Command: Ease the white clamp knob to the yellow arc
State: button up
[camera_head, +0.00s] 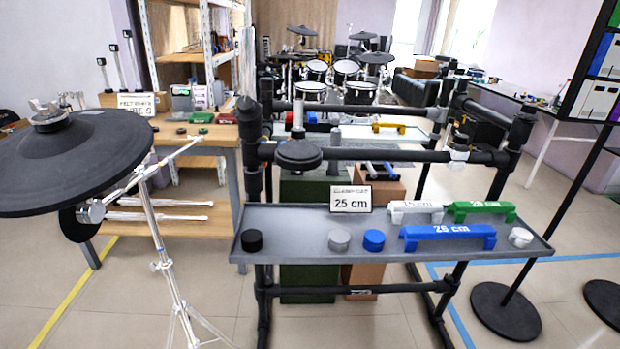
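A pale, white-to-light-grey round knob (520,237) stands at the right end of the grey tray (300,249). A second pale grey knob (339,240) stands near the tray's middle, beside a blue knob (374,240). Which of the two pale knobs is the white clamp knob I cannot tell for sure. A yellow arc-shaped bar (390,127) lies farther back on a light surface behind the black rack; it is small and its ends are hard to make out. My gripper is not in view.
On the tray are a black knob (252,240), a blue handle (447,232), a white handle (415,210), a green handle (481,209) and a "25 cm" sign (350,199). A black rack bar (400,155) crosses behind. A cymbal pad (75,160) on a stand fills the left. Floor at front right is partly clear.

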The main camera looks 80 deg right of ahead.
aim_at(460, 138)
jog(key=z, duration=2.4)
